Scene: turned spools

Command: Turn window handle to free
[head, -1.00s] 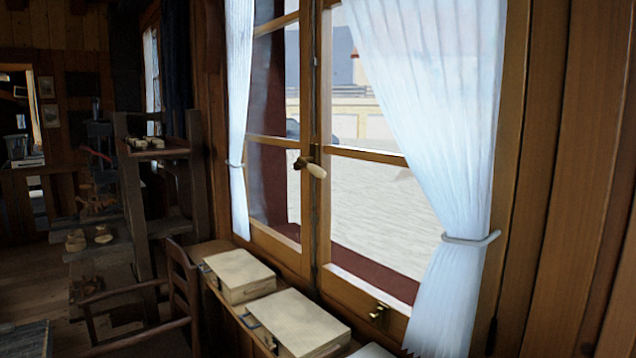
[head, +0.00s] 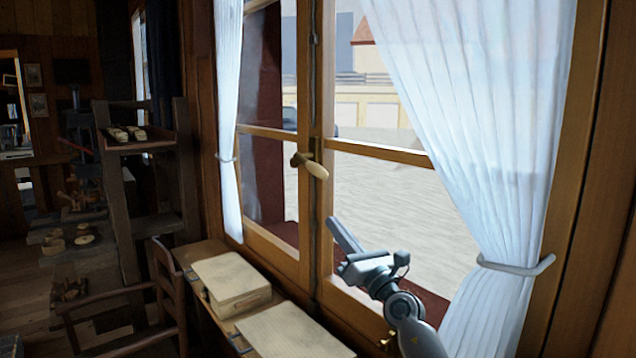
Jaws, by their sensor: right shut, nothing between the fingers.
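The window handle (head: 311,166) is a pale, elongated knob on a brass fitting, set on the middle post of the wooden window (head: 379,152). It points to the right and slightly down. My right gripper (head: 334,222) comes in from the lower right. It is shut and empty, with its tips below and slightly right of the handle, apart from it in the picture. My left gripper is not in view.
White curtains hang at the left (head: 231,120) and right (head: 500,130) of the window, tied back. A chair (head: 165,290) and shelves (head: 140,146) stand at the left.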

